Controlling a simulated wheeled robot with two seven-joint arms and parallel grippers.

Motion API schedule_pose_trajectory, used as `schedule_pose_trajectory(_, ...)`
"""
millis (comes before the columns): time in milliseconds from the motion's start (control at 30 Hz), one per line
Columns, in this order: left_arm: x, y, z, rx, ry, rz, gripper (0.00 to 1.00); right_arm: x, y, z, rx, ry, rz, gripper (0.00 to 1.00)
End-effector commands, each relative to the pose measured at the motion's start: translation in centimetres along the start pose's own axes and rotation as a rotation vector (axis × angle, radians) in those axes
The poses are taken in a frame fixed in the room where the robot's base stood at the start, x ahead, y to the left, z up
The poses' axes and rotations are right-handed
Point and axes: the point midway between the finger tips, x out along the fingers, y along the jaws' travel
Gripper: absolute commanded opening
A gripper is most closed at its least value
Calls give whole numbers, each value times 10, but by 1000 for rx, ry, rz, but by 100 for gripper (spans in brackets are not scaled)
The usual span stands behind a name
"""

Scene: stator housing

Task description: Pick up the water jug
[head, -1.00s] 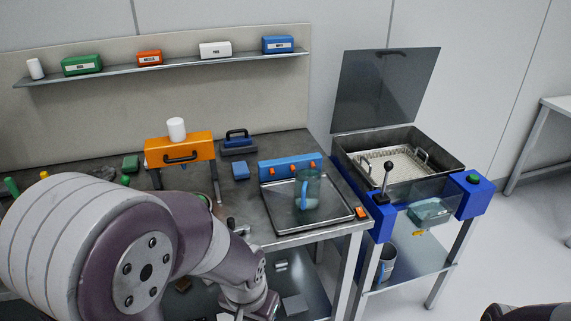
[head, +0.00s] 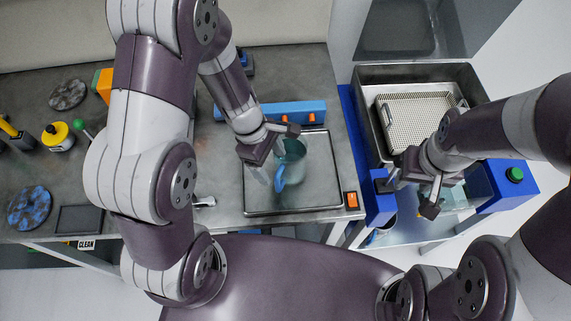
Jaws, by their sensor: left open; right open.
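The water jug (head: 293,157) is a see-through teal vessel with a blue handle (head: 279,179). It stands on a square metal plate (head: 318,190) on the workbench. My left gripper (head: 272,146) is open, over the upper left side of the jug, with its fingers spread. I cannot tell whether a finger touches the jug. My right gripper (head: 408,198) is open and empty, above the front of the blue-framed station on the right.
A blue bar with orange knobs (head: 290,112) runs behind the plate. An orange switch (head: 351,199) is at its front right. A perforated basket (head: 415,120) sits in the metal basin at right.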

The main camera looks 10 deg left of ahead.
Motion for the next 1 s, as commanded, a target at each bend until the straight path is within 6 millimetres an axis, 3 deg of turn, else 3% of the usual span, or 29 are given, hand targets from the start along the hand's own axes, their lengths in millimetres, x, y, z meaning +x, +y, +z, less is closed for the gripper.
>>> schedule_pose_trajectory(100, 27, -2, 0, 0, -1, -7, 77, 8, 0, 1, 0, 0, 0, 43)
schedule_pose_trajectory(200, 39, -1, 0, 1, 0, -4, 77, 12, 0, 1, 0, 0, 0, 43)
schedule_pose_trajectory(433, 40, -1, 0, 3, 0, -3, 77, 10, 0, 1, 0, 1, 0, 43)
schedule_pose_trajectory(467, 40, -1, 0, 3, 0, -3, 74, 10, 0, 1, 0, 1, 0, 43)
schedule_pose_trajectory(600, 40, -1, 0, 3, 0, -3, 28, 10, 0, 1, 0, 1, 0, 43)
schedule_pose_trajectory(700, 40, -1, 1, 3, 0, -2, 0, 10, 0, 1, 0, 0, 0, 43)
schedule_pose_trajectory(1000, 39, 0, 1, 4, 0, 0, 0, 10, 0, 1, 0, 0, 0, 43)
